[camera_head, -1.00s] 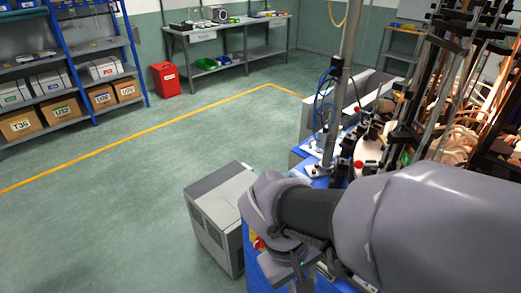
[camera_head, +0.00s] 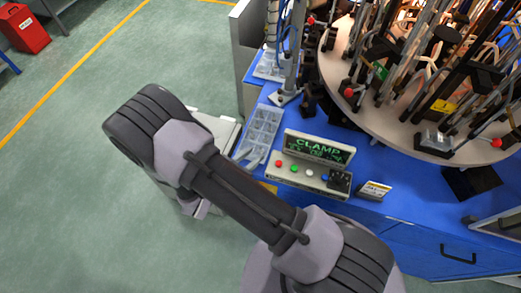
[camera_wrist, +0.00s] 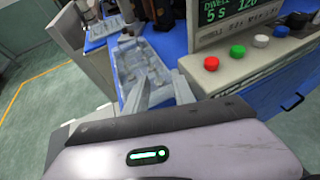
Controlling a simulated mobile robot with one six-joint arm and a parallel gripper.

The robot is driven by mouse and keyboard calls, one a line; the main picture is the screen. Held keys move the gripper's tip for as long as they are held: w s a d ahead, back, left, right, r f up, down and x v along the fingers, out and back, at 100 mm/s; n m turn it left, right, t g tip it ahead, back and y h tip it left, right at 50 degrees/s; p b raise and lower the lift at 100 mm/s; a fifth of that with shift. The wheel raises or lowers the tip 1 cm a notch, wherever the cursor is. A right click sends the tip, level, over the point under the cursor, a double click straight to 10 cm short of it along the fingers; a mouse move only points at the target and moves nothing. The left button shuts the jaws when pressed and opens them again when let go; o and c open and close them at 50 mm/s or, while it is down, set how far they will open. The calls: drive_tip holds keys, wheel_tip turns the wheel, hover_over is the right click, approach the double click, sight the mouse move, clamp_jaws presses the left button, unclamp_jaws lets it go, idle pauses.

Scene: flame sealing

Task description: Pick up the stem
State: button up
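My gripper (camera_wrist: 159,76) shows in the wrist view with its two grey fingers apart. Nothing can be made out between them. Beyond the fingertips lies a pale tray with compartments (camera_wrist: 130,62), which also shows in the head view (camera_head: 264,122) at the left edge of the blue bench. I cannot pick out a stem in either view; the tray's contents are too small and pale to tell.
A control box marked CLAMP (camera_head: 305,172), with coloured buttons, stands right of the tray. A round carousel crowded with rods and clamps (camera_head: 345,95) fills the back right. A metal post (camera_head: 293,75) rises behind the tray.

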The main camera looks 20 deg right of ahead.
sight(261, 146)
drive_tip(key=b+x, duration=0.1)
drive_tip(key=x, duration=0.5)
drive_tip(key=shift+w+r+b, duration=0.15)
drive_tip(key=shift+w+b, duration=0.2)
drive_tip(key=shift+r, duration=0.1)
clamp_jaws()
